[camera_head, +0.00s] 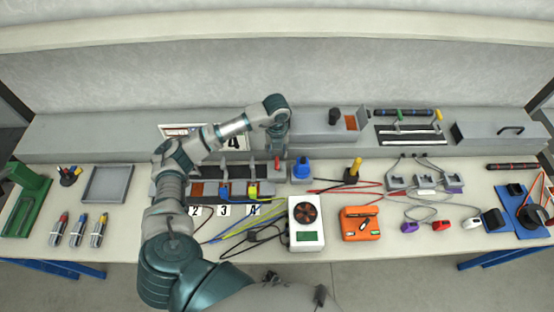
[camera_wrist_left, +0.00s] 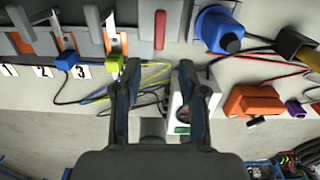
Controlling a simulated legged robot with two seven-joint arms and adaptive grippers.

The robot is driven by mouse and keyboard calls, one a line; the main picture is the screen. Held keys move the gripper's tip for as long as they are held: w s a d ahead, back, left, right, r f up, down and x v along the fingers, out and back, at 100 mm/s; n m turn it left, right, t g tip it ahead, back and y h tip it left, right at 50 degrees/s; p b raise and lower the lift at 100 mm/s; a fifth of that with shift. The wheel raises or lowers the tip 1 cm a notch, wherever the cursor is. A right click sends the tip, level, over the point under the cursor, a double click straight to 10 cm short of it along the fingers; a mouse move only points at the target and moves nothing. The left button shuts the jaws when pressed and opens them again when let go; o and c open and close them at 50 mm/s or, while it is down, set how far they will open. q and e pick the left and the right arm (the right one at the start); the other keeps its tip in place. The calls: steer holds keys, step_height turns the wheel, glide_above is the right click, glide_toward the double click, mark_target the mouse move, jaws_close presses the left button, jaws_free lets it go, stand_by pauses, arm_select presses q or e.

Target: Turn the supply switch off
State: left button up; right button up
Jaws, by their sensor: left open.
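A red switch piece (camera_head: 277,162), which looks like the supply switch, sits at the right end of the grey charging station (camera_head: 158,188). In the left wrist view the red piece (camera_wrist_left: 160,28) is a narrow upright bar on a grey panel. My left gripper (camera_head: 279,150) points down close over that end of the station and partly covers it in the head view. In the left wrist view my left gripper (camera_wrist_left: 158,70) is open and empty, with the red bar above and between the fingertips in the picture. Whether the switch is on or off cannot be told.
A blue knob-like device (camera_head: 301,170) stands just right of the station. Blue (camera_head: 224,191) and yellow (camera_head: 252,190) plugs sit in numbered bays, with cables in front. A white fan device (camera_head: 306,235) and an orange box (camera_head: 360,223) stand nearer the front edge.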

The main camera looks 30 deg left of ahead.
arm_select(q)
step_height(320, 180, up, 4)
stand_by(0.7)
